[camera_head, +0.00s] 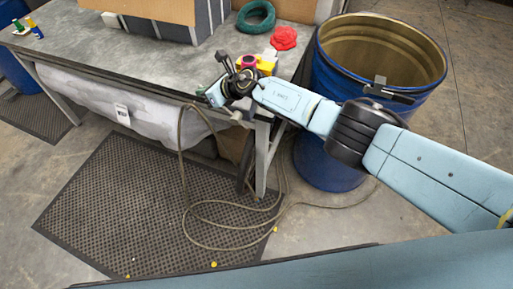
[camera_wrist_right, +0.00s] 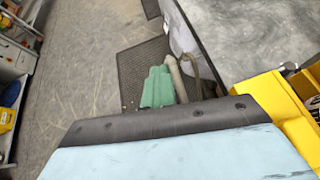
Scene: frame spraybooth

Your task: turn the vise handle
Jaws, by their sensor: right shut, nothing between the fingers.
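My right gripper (camera_head: 209,97) is at the near right corner of the grey table, at the end of the arm from the right. Its green fingers (camera_wrist_right: 158,88) are shut together and empty in the right wrist view. I cannot clearly make out a vise or its handle. The dark wrist and upright dark bars crowd that corner and hide part of it. A small grey-green piece shows below the wrist at the table edge, and I cannot tell what it belongs to. My left gripper is not in view.
The grey table (camera_head: 110,45) holds a yellow and pink item (camera_head: 265,65), a red item (camera_head: 283,38) and a green coil (camera_head: 256,17). A blue drum (camera_head: 322,75) stands right of it. A hose (camera_head: 181,150) hangs onto the floor by a black mat (camera_head: 125,205).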

